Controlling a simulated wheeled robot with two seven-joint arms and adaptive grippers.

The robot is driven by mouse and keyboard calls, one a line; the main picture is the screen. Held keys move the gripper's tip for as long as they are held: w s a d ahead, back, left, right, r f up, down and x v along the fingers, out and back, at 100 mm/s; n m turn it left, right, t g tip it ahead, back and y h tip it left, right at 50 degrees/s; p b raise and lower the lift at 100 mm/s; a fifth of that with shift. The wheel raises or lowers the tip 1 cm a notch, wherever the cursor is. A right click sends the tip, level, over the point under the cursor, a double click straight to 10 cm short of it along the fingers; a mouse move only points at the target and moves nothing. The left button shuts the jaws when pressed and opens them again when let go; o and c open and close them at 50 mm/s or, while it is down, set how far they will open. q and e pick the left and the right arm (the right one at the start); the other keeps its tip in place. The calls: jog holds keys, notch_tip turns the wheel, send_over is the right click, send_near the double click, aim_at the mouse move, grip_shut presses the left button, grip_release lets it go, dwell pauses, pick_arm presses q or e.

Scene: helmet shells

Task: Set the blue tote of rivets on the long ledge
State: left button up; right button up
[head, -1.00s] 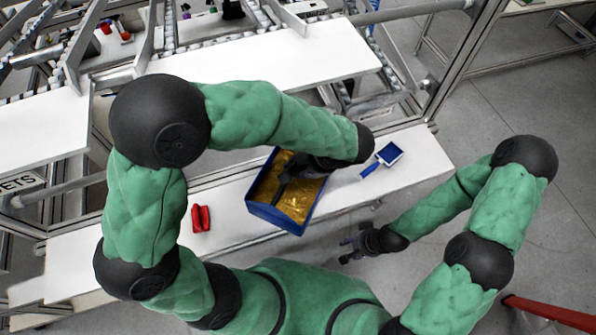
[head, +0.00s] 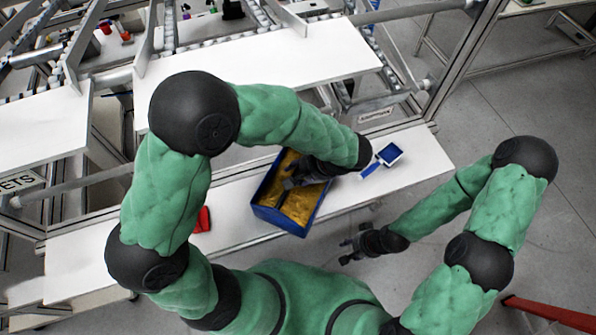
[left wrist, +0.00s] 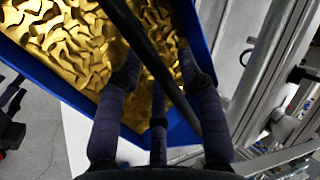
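The blue tote (head: 278,218), full of gold rivets, stands over the white bench below the rack; whether its base touches the bench is unclear. My left gripper (head: 297,178) is at the tote's upper right part, over the rivets. My right gripper (head: 350,250) is low, in front of the bench and apart from the tote. A long white ledge (head: 270,68) runs along the rack above.
The white bench (head: 415,160) holds a blue tray-like item with a handle (head: 389,153) right of the tote and a red item (head: 203,220) to its left, partly behind my left arm. Another white board (head: 40,135) is at the left. Metal rack posts stand at the right.

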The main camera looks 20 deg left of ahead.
pick_arm(q)
jog(key=shift+r, duration=0.1)
jog(key=v, duration=1.2)
jog(key=shift+p, duration=0.4)
jog(key=shift+d, duration=0.15)
